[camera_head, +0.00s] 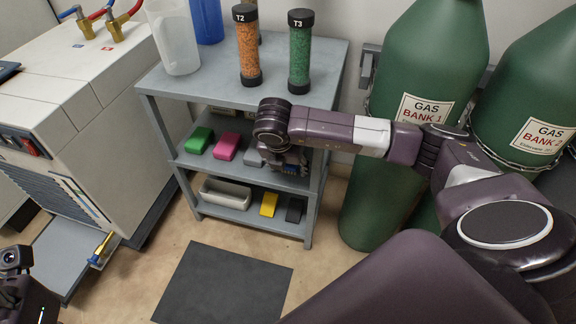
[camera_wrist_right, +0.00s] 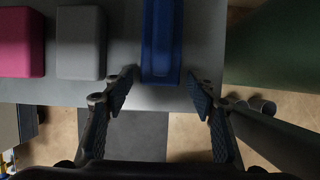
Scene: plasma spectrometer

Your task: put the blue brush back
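A long blue item (camera_wrist_right: 162,38), the only candidate in view for the blue brush, lies at the top middle of the right wrist view, on or just above a grey shelf. I cannot tell whether it touches the shelf. My right gripper (camera_wrist_right: 160,84) is open, its two fingers spread with a gap on both sides of the blue item's near end. In the head view my right gripper (camera_head: 284,164) is at the middle shelf's right end and hides the blue item. My left gripper (camera_head: 12,294) is at the lower left edge, partly cut off; its fingers are unclear.
The grey shelf rack (camera_head: 160,87) holds green (camera_head: 199,140), pink (camera_head: 227,146) and grey (camera_head: 254,157) blocks on its middle level. Tubes T2 (camera_head: 247,50) and T3 (camera_head: 300,55) stand on top. Green gas cylinders (camera_head: 425,60) stand close on the right. A dark mat (camera_head: 225,284) lies in front.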

